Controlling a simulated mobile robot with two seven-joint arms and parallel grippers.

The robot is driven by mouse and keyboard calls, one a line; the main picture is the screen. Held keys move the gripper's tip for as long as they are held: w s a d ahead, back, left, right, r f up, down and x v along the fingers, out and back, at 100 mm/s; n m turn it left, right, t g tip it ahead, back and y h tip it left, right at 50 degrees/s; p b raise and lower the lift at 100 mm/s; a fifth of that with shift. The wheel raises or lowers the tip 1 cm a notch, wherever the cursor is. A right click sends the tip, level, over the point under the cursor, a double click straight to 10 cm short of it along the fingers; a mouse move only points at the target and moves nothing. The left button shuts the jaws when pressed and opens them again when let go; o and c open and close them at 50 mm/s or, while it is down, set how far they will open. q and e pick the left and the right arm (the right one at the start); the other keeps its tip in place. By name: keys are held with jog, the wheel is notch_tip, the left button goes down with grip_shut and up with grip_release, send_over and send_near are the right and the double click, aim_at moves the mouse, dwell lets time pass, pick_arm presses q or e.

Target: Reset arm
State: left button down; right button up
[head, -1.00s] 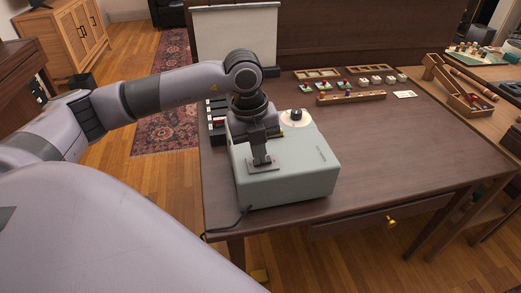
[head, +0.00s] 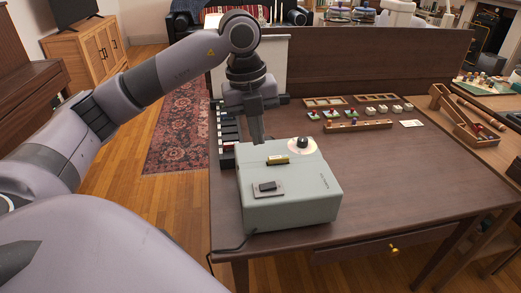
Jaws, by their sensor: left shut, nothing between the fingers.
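My left arm comes in from the left, and its gripper (head: 257,138) points down above the back left edge of a pale grey-green box-shaped device (head: 290,208) on the brown table. The gripper is shut and empty. The device's top carries a plate with a dark switch (head: 267,186), a brass cylinder (head: 278,160) and a dark knob (head: 302,142) on a pale disc. The fingertips are close to the device's back left edge; I cannot tell whether they touch it. My right gripper is not in view.
The wooden table (head: 400,180) is clear at its right front. Wooden trays (head: 358,126) and small coloured pieces stand farther back. A black-and-white keyed item (head: 227,130) lies behind the gripper. A wooden rack (head: 465,112) stands on the right. A brass-knobbed drawer (head: 393,249) faces front.

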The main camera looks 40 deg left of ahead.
pick_arm(q)
jog(key=shift+r, duration=0.55)
jog(key=shift+s, duration=0.1)
